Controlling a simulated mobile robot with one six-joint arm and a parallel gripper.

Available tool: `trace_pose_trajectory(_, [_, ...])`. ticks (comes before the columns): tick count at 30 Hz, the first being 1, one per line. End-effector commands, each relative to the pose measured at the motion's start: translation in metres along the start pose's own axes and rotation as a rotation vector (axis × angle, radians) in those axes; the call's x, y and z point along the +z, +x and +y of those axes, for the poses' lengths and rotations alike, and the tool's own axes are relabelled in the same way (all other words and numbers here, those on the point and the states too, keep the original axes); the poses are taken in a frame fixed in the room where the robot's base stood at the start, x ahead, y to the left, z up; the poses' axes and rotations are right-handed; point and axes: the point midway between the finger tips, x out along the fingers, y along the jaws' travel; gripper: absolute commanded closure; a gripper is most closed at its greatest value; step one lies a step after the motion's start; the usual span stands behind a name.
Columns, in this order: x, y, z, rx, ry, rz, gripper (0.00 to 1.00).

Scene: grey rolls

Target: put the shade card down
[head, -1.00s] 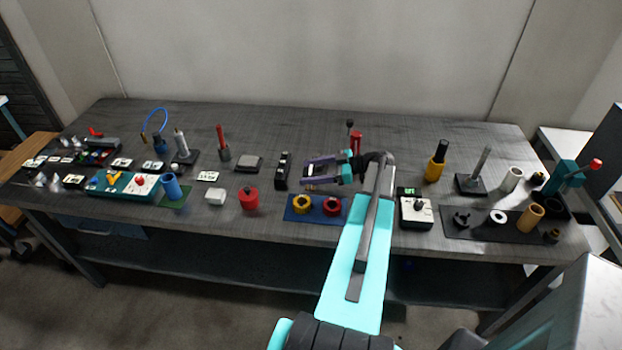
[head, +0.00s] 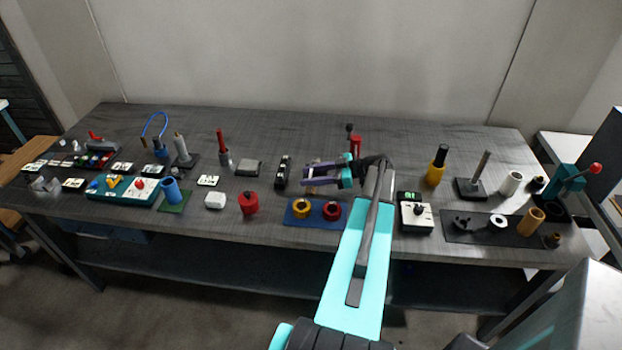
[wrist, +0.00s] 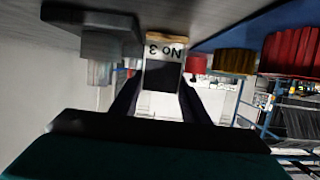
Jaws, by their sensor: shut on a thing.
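The shade card (wrist: 163,50) shows upside down in the wrist view, with a pale band marked "No 3", a dark grey patch and a tan edge. My gripper (wrist: 158,82) is shut on it, one dark finger at each side. In the head view my gripper (head: 318,178) is over the middle of the bench, behind the blue mat. The card is too small there to make out clearly. I cannot tell whether it touches the bench top.
A black block (head: 283,172) stands just left of my gripper. Bare bench (head: 275,128) lies towards the wall.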

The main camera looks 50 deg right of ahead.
Motion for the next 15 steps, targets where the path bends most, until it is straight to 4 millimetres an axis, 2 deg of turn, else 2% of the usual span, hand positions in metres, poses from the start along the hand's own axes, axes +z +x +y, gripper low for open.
trace_pose_trajectory(8, [-0.015, -0.004, 0.000, 0.000, -0.003, 0.000, 0.83])
trace_pose_trajectory(15, [-0.040, -0.013, 0.000, 0.002, -0.003, 0.000, 0.83])
